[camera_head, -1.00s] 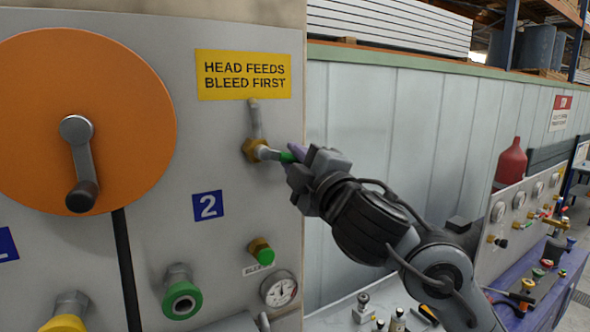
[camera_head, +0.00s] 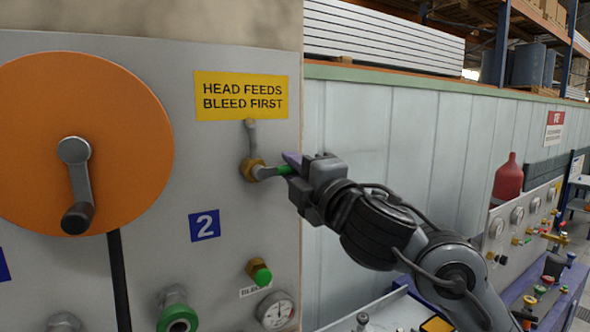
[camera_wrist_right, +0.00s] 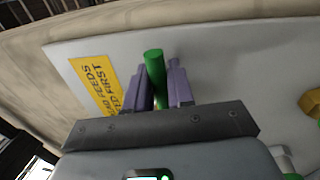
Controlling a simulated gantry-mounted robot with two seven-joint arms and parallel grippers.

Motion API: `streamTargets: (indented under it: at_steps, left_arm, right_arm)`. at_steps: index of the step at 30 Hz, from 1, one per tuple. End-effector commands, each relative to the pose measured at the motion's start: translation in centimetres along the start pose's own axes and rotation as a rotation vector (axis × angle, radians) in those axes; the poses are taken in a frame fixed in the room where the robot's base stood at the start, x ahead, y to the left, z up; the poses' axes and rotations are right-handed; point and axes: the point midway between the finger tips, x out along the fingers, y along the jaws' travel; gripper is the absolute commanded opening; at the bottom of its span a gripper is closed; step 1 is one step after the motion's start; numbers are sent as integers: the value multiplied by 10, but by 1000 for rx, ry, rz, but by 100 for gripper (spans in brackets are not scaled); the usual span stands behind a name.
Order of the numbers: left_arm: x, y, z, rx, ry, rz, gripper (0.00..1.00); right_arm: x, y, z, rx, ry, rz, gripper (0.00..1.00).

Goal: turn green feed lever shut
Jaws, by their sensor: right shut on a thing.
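The green feed lever (camera_head: 283,169) sticks out to the right from its brass valve (camera_head: 253,169) on the grey panel, below the yellow sign. In the head view the lever lies nearly level. My right gripper (camera_head: 292,165) is at the lever's green grip and shut on it, hiding its outer end. In the right wrist view the green grip (camera_wrist_right: 154,68) stands between the two purple fingers of my right gripper (camera_wrist_right: 159,85). My left gripper is in neither view.
An orange disc with a crank handle (camera_head: 79,190) is on the panel at left. A green bleed knob (camera_head: 261,275), a pressure gauge (camera_head: 276,310) and a green-ringed port (camera_head: 178,318) are lower down. The space right of the panel edge holds my right arm.

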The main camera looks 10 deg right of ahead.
Motion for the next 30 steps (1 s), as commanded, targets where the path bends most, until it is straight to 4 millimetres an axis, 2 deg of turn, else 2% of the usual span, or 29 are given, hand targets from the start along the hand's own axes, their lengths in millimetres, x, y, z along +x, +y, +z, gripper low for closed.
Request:
streamTargets:
  at_steps: [2, 3, 6, 14, 19, 23, 30]
  left_arm:
    - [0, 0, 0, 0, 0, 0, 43]
    - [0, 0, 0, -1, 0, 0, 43]
    - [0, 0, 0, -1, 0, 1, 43]
    - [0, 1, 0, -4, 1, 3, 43]
    - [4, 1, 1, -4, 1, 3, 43]
    - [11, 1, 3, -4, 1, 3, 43]
    - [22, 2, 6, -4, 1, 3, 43]
  right_arm:
    - [-1, 2, -2, -3, 5, 4, 0]
    - [-1, 2, -2, -3, 5, 4, 27]
    - [-1, 2, -2, -2, 4, 4, 41]
    - [0, 1, -1, 0, 2, 2, 41]
    - [-8, -1, 0, 1, 2, 2, 41]
    - [-25, -2, 0, 0, 2, 3, 41]
    - [-67, -1, -1, -2, 4, 4, 41]
